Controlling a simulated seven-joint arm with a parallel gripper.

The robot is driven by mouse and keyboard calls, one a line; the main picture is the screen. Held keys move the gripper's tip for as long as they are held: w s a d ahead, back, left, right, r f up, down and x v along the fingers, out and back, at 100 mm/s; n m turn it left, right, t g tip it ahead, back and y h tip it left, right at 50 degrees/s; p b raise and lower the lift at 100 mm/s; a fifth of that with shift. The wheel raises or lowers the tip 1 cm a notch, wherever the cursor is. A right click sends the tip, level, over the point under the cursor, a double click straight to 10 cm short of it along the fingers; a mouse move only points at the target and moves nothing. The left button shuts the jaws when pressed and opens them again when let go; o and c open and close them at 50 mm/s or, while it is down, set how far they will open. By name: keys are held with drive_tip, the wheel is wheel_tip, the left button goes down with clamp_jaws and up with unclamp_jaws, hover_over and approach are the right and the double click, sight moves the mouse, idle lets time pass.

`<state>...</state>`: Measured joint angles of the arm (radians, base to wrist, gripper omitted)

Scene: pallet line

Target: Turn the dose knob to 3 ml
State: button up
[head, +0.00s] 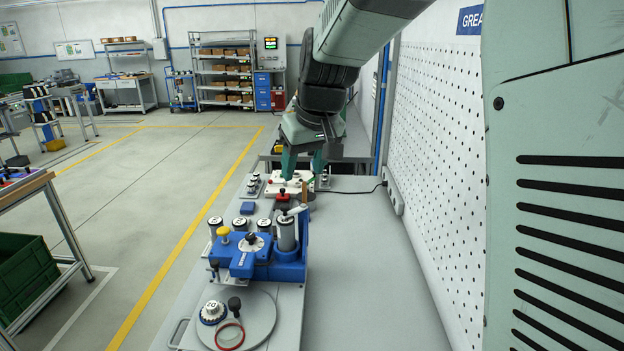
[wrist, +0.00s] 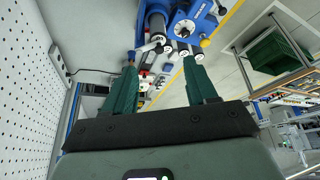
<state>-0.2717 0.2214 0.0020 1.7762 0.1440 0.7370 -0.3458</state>
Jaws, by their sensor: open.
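A blue dosing device (head: 283,268) stands on the bench, with a round white dial and dark knob (head: 252,241) on its top. I take this for the dose knob; its marks and setting are too small to read. The dial also shows near the top of the wrist view (wrist: 184,29), on the blue body (wrist: 203,8). My gripper (head: 303,168) is above the bench, beyond the device, apart from the knob. In the wrist view my gripper (wrist: 163,64) has its two green fingers spread, with nothing between them.
A grey round plate (head: 262,312) in front holds a numbered white dial (head: 213,312) and a red ring (head: 229,335). Several white-topped containers and a yellow knob (head: 223,232) crowd the device. A perforated wall (head: 435,150) stands right. The bench's right side (head: 365,280) is clear.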

drive_tip(key=w+a+f+n, duration=0.1)
drive_tip(key=w+a+f, duration=0.5)
drive_tip(key=f, duration=0.1)
drive_tip(key=n+g, duration=0.1)
drive_tip(key=n, duration=0.1)
approach(250, 235)
drive_tip(key=shift+y, duration=0.4)
drive_tip(key=x, duration=0.8)
drive_tip(key=shift+d+f, duration=0.15)
drive_tip(key=shift+d, duration=0.15)
drive_tip(key=c, duration=1.1)
drive_tip(key=shift+o, duration=0.2)
